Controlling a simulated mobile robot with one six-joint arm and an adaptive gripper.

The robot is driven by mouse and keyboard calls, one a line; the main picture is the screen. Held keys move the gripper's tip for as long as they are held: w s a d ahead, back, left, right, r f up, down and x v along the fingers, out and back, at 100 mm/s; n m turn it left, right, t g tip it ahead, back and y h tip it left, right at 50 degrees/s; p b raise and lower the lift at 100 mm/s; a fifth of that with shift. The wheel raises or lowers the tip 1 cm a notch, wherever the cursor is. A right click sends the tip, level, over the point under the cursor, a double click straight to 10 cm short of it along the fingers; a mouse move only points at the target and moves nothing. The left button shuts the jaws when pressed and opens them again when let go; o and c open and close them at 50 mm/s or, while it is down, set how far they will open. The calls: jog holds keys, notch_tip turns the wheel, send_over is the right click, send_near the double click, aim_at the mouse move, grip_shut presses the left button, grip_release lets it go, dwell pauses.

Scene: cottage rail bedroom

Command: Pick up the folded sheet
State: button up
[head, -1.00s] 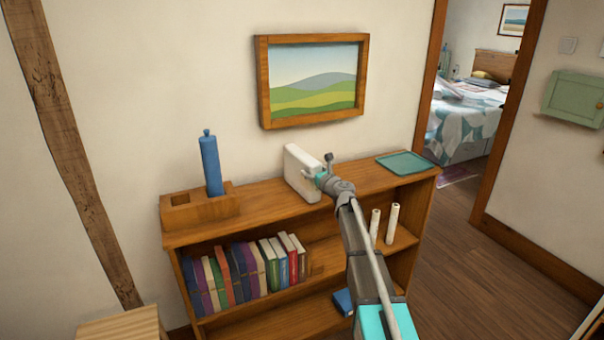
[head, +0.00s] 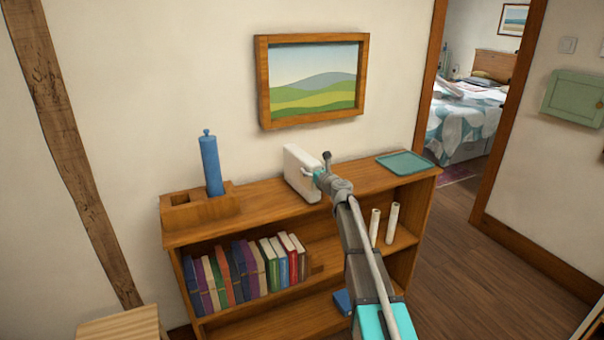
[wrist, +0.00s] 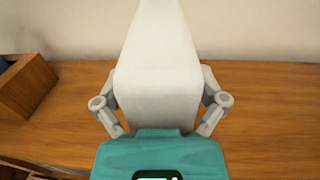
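The folded sheet (head: 298,168) is a white, thick slab standing on edge on the bookcase top, near the wall under the picture. It fills the middle of the wrist view (wrist: 158,65). My gripper (head: 312,175) reaches it from the front right. In the wrist view my gripper (wrist: 160,88) has one finger on each side of the sheet, and both fingers appear to press against its sides. The sheet's lower near end is hidden behind the teal gripper body. It appears to rest on the wood.
The wooden bookcase (head: 255,208) holds a row of books below. A wooden holder (head: 215,208) with a blue cylinder (head: 210,165) stands to the left. A teal tray (head: 405,163) lies to the right. The framed picture (head: 313,80) hangs above. A doorway opens at right.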

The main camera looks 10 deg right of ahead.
aim_at(312, 160)
jog(key=c, duration=0.4)
jog(key=shift+r, duration=0.2)
notch_tip(312, 160, up, 3)
jog(key=p, duration=0.3)
jog(key=shift+p, duration=0.3)
jog(key=s+r+p, duration=0.1)
jog(key=r+p, duration=0.1)
jog(key=s+r+p, duration=0.4)
jog(key=shift+s+d+r, duration=0.1)
jog(key=shift+d+r, duration=0.05)
jog(key=shift+d, duration=0.25)
jog(key=s+r+p, duration=0.1)
jog(key=s, duration=0.2)
jog(key=s+d+r+p, duration=0.1)
jog(key=s, duration=0.1)
jog(key=s+r+p, duration=0.1)
jog(key=s, duration=0.2)
jog(key=shift+s+d+r, duration=0.15)
jog(key=shift+s, duration=0.15)
